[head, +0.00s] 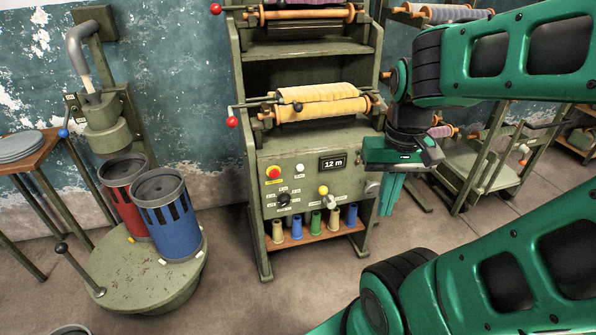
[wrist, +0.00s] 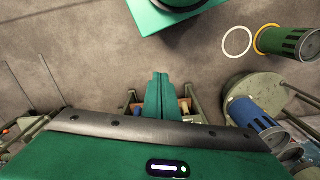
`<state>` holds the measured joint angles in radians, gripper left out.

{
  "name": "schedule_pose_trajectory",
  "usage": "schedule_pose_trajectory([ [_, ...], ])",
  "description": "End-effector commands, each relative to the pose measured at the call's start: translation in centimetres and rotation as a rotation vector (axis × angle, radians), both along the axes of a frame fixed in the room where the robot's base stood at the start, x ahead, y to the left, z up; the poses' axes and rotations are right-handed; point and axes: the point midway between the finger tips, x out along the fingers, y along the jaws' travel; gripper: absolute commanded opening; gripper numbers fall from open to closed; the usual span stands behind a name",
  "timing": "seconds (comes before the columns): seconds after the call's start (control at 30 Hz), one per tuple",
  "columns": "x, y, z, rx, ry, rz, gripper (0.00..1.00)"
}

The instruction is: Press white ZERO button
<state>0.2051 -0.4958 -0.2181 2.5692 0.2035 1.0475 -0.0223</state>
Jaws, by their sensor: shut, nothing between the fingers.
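A small white button (head: 299,170) sits on the grey-green control panel (head: 310,180), between a red mushroom button (head: 273,172) on a yellow base and a display (head: 332,163) reading "12 m". The panel labels are too small to read. My gripper (head: 389,197) is shut and empty, to the right of the panel, with its fingers pointing down. It is apart from the white button. In the wrist view the closed fingers (wrist: 159,95) point over the floor and a small part of the rack; the button cannot be made out there.
A black knob (head: 284,199) and a yellow-ball lever (head: 323,190) sit low on the panel. Fabric rolls (head: 318,93) and red-ended rods are above. Coloured spools (head: 315,222) stand below. Left is a turntable (head: 150,275) with red and blue cans. A cart (head: 470,165) stands right.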

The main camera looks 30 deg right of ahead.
Motion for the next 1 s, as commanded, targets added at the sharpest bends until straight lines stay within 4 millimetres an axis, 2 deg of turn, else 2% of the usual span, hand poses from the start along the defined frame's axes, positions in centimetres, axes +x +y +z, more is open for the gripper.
schedule_pose_trajectory([
  [0.17, 2.5, -1.2, -2.2, -0.049, 0.057, 0.035, 0.00],
  [0.47, 7.6, -4.1, -7.6, -0.230, 0.177, 0.152, 0.00],
  [0.7, 11.5, -6.0, -11.6, -0.420, 0.260, 0.294, 0.00],
  [1.0, 16.6, -7.4, -15.7, -0.697, 0.344, 0.536, 0.00],
])
